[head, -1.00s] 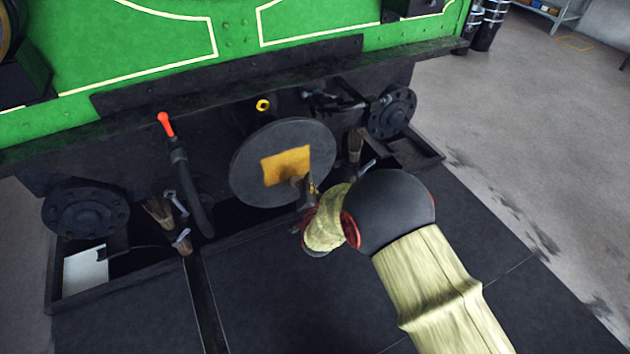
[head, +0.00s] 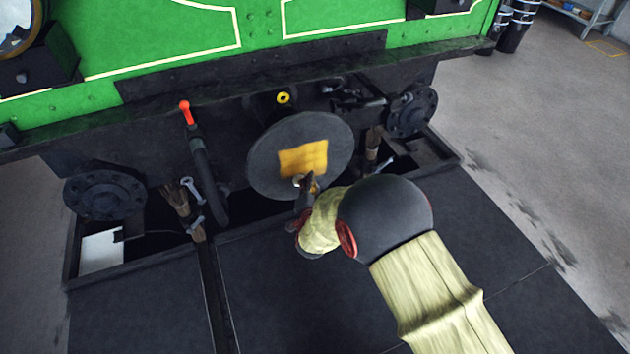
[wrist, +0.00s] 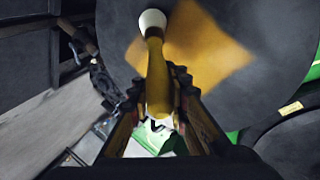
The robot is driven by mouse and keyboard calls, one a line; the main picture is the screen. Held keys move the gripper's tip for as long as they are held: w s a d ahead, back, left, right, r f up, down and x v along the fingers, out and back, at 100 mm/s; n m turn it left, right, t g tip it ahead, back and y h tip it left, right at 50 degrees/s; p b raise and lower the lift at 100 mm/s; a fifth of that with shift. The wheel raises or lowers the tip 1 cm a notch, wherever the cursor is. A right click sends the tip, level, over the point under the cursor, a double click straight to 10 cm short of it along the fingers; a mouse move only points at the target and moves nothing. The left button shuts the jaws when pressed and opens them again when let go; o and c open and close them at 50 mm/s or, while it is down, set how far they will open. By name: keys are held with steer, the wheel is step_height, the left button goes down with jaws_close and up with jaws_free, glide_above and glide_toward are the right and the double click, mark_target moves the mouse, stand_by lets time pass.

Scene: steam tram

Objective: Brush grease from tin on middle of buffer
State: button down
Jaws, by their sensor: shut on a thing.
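The buffer (head: 264,165) is a large dark grey disc on the front of the green tram. A yellow grease patch (head: 303,158) covers its middle. My gripper (head: 306,186) is at the patch's lower edge, in front of the disc. In the wrist view it is shut on a brush (wrist: 158,85) with a yellow-brown handle and a round white end (wrist: 152,20). That end lies over the disc beside the patch; I cannot tell whether it touches. I cannot identify the tin for sure; a yellow ring-shaped thing (head: 283,97) sits above the buffer.
A hose with a red-orange handle (head: 186,111) hangs left of the buffer. Brush-like tools (head: 176,197) and a spanner (head: 191,187) are near it. Dark round flanges (head: 105,196) stand at both sides. A white sheet (head: 101,252) lies at left.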

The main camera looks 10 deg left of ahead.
steer(key=s+a, duration=0.2)
steer(key=a, duration=0.1)
steer(key=s+a, duration=0.1)
steer(key=shift+a, duration=0.4)
stand_by(0.4)
steer(key=s+d, duration=0.3)
steer(key=s, duration=0.2)
steer(key=shift+s+p, duration=0.15)
steer(key=shift+p, duration=0.25)
steer(key=shift+d, duration=0.1)
steer(key=shift+s+d, duration=0.4)
steer(key=shift+s, duration=0.25)
steer(key=shift+s+d, duration=0.35)
steer(key=shift+s, duration=0.25)
steer(key=shift+w, duration=0.1)
steer(key=w+a, duration=0.4)
steer(key=w, duration=0.2)
steer(key=shift+w+b, duration=0.4)
